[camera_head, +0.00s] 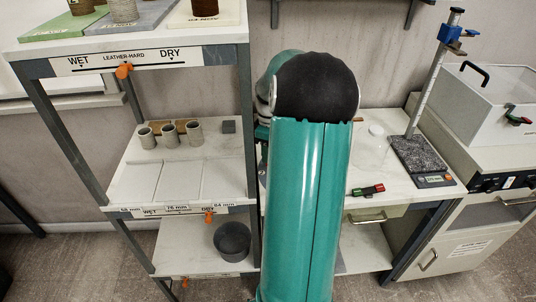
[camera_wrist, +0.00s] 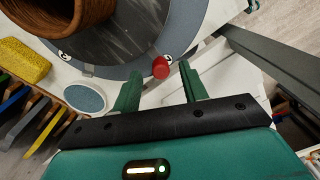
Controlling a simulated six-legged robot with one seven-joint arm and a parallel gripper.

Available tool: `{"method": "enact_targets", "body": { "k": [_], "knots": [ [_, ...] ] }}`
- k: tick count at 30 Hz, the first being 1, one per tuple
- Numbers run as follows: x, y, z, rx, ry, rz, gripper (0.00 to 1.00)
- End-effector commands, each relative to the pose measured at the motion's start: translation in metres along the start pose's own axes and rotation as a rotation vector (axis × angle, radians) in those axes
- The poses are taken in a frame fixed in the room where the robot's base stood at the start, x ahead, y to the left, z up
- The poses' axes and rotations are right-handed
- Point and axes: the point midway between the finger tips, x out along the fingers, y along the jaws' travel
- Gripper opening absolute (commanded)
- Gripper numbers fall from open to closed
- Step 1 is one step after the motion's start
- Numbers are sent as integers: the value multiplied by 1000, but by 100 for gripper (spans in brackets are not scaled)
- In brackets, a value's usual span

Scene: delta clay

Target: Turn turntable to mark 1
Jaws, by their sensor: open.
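The turntable shows in the wrist view as a dark grey disc (camera_wrist: 135,35) inside a lighter grey ring (camera_wrist: 105,70). A red knob (camera_wrist: 161,67) stands at the disc's near edge. Small black-and-white marks sit on the ring, one at left (camera_wrist: 65,56) and one just right of the knob (camera_wrist: 168,58); their numbers are too small to read. A brown ribbed clay pot (camera_wrist: 62,14) stands on the disc. My gripper (camera_wrist: 159,72) is open, its green fingers on either side of the knob; I cannot tell whether they touch it. The head view does not show the turntable.
In the wrist view, a yellow sponge (camera_wrist: 22,60), a pale round pad (camera_wrist: 84,98) and several coloured-handled tools (camera_wrist: 40,122) lie left. A grey frame bar (camera_wrist: 275,60) runs at right. In the head view, a shelf rack (camera_head: 180,180) stands left of my arm and a bench (camera_head: 400,185) right.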

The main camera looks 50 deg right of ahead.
Motion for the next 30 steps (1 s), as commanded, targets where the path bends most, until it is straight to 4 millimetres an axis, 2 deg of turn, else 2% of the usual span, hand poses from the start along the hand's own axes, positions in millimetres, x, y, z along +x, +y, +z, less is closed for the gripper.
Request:
{"method": "enact_targets", "body": {
  "k": [3,6,14,17,21,30],
  "knots": [
    [15,0,-1,-1,-1,-1,43],
    [21,0,-2,0,0,0,43],
    [22,1,-3,-1,0,1,43],
    [22,1,-3,-1,0,1,28],
    [22,1,-3,-1,0,1,0],
    [22,0,-4,-6,0,1,0]
  ]
}}
